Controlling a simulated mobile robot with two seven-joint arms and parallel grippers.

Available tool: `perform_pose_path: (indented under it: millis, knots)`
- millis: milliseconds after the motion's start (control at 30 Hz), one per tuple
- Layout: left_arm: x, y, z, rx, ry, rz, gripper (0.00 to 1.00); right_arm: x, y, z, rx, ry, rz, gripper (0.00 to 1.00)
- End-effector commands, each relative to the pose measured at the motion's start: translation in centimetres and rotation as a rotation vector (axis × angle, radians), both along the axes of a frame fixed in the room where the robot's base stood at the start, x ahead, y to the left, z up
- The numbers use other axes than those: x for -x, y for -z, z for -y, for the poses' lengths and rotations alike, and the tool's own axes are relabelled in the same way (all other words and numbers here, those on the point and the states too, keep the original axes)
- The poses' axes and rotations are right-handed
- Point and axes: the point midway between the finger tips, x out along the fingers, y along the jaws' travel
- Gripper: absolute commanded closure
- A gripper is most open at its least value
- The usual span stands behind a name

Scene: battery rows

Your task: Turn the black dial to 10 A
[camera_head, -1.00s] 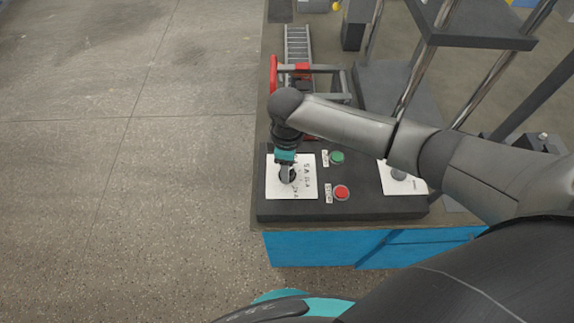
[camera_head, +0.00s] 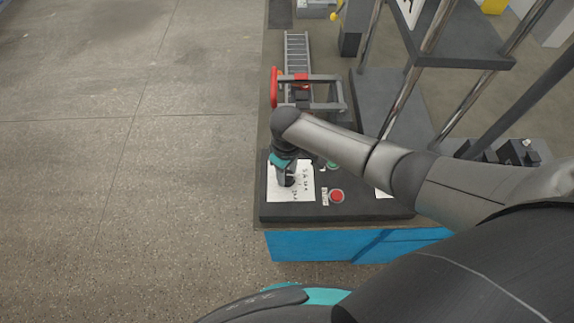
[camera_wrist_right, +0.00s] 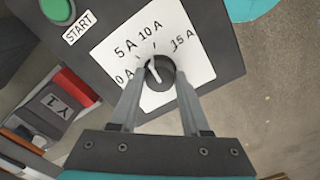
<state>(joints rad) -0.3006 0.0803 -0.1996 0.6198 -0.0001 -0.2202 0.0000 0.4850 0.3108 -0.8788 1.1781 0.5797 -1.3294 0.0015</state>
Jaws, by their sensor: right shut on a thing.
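The black dial (camera_wrist_right: 161,72) sits on a white scale plate (camera_wrist_right: 203,68) marked 0 A, 5 A, 10 A and 15 A. In the right wrist view its white mark slants up and left, roughly toward the side between 5 A and 10 A; the exact reading is hard to tell. My right gripper (camera_wrist_right: 161,78) is shut on the dial, one finger on each side. In the head view the right gripper (camera_head: 287,179) points down onto the plate (camera_head: 304,190) and mostly hides the dial. My left gripper is not in view.
The dark panel (camera_head: 355,210) also carries a red button (camera_head: 337,196) and a green button (camera_head: 333,166), partly behind my arm. A red-and-grey clamp-like frame (camera_head: 310,78) stands behind the panel. Open floor lies to the left.

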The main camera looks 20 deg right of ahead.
Motion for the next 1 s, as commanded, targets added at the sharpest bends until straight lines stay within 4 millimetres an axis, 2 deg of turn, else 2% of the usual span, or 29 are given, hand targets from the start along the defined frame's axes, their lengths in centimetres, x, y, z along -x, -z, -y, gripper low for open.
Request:
perform_pose_path:
  millis: [100, 433, 1000]
  knots:
    - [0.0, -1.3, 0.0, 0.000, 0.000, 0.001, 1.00, 0.1, -0.3, -0.1, -0.003, 0.090, -0.003, 1.00]
    - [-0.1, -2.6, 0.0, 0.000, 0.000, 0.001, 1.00, 0.0, -0.1, -0.1, -0.002, 0.258, 0.000, 1.00]
    - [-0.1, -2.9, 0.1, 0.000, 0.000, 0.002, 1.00, -0.1, 0.0, -0.1, -0.001, 0.304, 0.003, 1.00]
